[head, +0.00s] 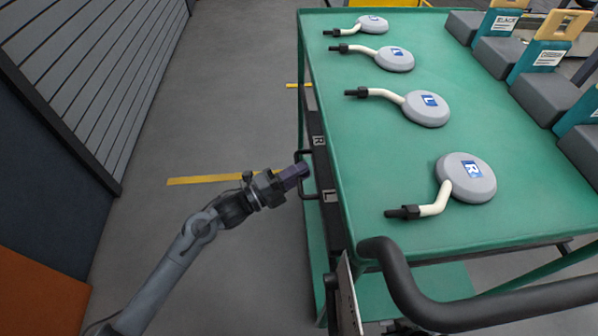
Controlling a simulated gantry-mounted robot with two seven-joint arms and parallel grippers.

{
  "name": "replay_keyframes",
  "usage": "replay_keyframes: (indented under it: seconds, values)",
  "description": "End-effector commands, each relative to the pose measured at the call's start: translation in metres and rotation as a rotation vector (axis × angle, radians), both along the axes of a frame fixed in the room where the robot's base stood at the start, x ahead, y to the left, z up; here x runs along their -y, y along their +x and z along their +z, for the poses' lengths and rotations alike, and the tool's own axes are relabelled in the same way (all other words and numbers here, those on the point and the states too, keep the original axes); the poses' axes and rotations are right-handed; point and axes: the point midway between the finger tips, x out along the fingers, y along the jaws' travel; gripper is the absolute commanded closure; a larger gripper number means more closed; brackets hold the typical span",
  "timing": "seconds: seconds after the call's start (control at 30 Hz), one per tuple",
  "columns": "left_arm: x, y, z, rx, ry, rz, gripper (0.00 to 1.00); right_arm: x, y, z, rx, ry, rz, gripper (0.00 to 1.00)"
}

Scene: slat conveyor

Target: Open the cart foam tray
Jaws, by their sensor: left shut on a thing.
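The green cart (330,100) stands on the right of the head view. A dark tray front (322,165) with R and L labels runs along its left side, under the green top. A black bar handle (312,196) sticks out from this front. My left gripper (301,171) reaches in from the lower left and is shut on the handle's middle, hiding part of it. The tray front looks close against the cart side; the foam inside is not visible. My right gripper is not in view.
Several grey discs with cream necks and black ends, such as the nearest one (466,178), lie on the cart top. Grey blocks with teal holders (537,62) line its right side. A thick black push handle (400,285) curves at the front. Grey floor (235,100) left of the cart is clear.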

Motion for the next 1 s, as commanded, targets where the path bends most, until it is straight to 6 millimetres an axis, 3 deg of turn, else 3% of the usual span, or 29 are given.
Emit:
replay_keyframes:
  seconds: [0.27, 0.7, 1.0]
  values:
    - [-0.042, -0.004, 0.001, -0.001, 0.003, 0.001, 1.0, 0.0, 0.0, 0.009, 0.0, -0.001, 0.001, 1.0]
    - [-0.183, -0.017, -0.001, 0.001, 0.004, 0.002, 1.0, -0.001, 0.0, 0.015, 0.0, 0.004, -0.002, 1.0]
    - [-0.257, -0.024, -0.001, 0.001, 0.002, 0.001, 1.0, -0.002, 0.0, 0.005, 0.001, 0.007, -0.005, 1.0]
